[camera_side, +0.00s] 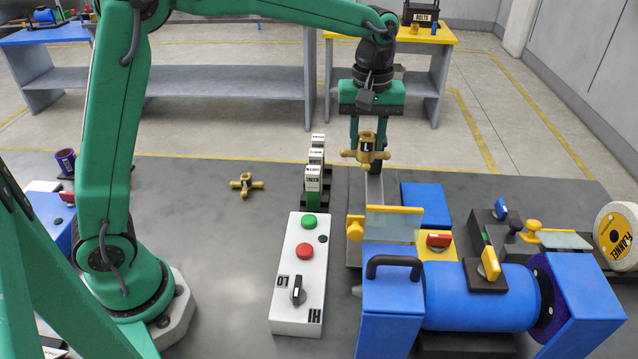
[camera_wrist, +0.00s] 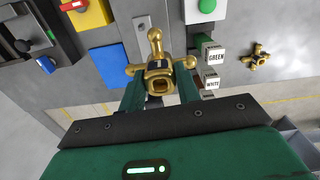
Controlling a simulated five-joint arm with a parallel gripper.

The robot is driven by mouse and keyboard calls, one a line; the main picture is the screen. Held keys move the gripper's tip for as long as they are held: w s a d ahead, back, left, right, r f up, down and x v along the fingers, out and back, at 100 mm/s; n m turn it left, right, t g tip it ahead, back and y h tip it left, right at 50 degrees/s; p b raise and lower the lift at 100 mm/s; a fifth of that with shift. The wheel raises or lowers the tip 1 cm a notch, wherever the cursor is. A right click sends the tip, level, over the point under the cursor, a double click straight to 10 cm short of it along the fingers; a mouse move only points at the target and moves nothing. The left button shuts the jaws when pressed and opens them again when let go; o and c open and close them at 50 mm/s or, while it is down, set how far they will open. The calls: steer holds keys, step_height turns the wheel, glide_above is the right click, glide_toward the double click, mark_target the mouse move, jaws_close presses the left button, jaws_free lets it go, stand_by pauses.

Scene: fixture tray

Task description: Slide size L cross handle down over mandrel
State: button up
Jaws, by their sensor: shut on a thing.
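My gripper (camera_side: 367,143) is shut on a brass cross handle (camera_side: 366,154) marked L and holds it above the bench, hub between the fingers. In the wrist view the handle (camera_wrist: 158,68) sits between my fingertips (camera_wrist: 160,88), with its square hub opening facing the camera. A grey upright piece (camera_side: 375,192), perhaps the mandrel, shows just below the handle in the side view; whether they touch I cannot tell. A second brass cross handle (camera_side: 246,184) lies on the bench to the left and also shows in the wrist view (camera_wrist: 257,55).
Compound bars labelled GREEN and WHITE (camera_side: 312,180) stand left of the handle. A white control box (camera_side: 299,270) lies in front. A blue motor (camera_side: 475,297) with a purple wheel and a FLANNEL wheel (camera_side: 617,236) crowd the right. Bench around the loose handle is clear.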

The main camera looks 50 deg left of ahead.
steer(key=d+f, duration=0.4)
steer(key=f, duration=0.1)
steer(key=shift+d, duration=0.3)
steer(key=shift+w+f, duration=0.1)
steer(key=shift+f, duration=0.1)
steer(key=shift+f, duration=1.95)
steer(key=shift+f, duration=1.7)
stand_by(0.7)
steer(key=o, duration=1.4)
